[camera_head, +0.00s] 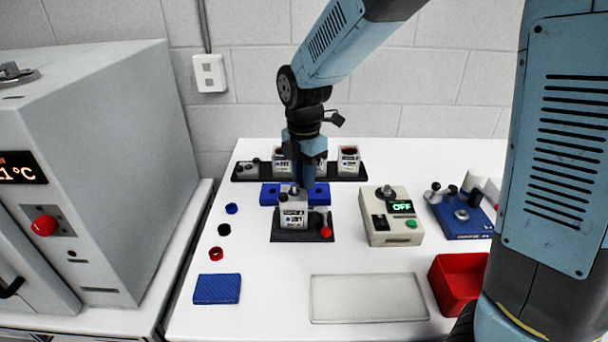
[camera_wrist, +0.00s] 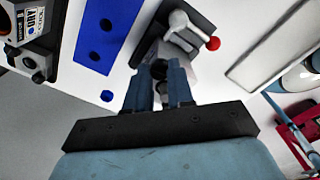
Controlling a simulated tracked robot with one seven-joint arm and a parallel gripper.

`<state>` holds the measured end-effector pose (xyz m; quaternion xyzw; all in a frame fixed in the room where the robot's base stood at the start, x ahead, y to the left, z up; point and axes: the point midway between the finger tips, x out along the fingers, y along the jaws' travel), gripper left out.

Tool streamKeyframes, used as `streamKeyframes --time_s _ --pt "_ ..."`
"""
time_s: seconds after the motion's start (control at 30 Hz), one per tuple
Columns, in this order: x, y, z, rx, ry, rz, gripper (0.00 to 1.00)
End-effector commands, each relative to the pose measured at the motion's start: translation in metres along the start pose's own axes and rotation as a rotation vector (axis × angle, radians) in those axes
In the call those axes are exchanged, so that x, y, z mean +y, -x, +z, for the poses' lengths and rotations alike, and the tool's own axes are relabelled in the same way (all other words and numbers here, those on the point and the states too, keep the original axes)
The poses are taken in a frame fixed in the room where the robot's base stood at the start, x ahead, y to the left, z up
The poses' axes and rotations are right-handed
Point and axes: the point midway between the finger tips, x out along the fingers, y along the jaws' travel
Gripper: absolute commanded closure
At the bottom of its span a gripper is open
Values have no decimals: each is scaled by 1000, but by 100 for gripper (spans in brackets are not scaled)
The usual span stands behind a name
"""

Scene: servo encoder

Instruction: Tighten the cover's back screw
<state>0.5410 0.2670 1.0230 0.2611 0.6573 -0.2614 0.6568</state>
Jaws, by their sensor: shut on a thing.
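A light grey servo unit (camera_head: 293,215) with a printed label stands upright in a black fixture (camera_head: 306,238), which has a red-knobbed clamp (camera_head: 326,231) on its right. A small screw head (camera_head: 283,196) shows on top of the cover at the front. My gripper (camera_head: 304,186) points down at the back of the cover. In the wrist view my gripper (camera_wrist: 161,80) is shut on a small dark round piece (camera_wrist: 159,69), which appears to be the cover's back screw. The fingers hide most of it, and I cannot tell how deep it sits.
A blue holed block (camera_head: 322,194) and a black rack (camera_head: 247,174) with similar units lie behind. A beige box (camera_head: 391,225) reading OFF and a blue device (camera_head: 462,224) stand right. A grey tray (camera_head: 368,298), red bin (camera_head: 455,282) and blue pad (camera_head: 217,289) lie in front.

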Motion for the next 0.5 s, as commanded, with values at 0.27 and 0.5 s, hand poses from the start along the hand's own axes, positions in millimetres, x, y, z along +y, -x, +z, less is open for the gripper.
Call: streamKeyframes --time_s 0.27,0.5 --pt "0 0 0 0 -11 1 100" --pt "0 0 1 0 -105 1 100"
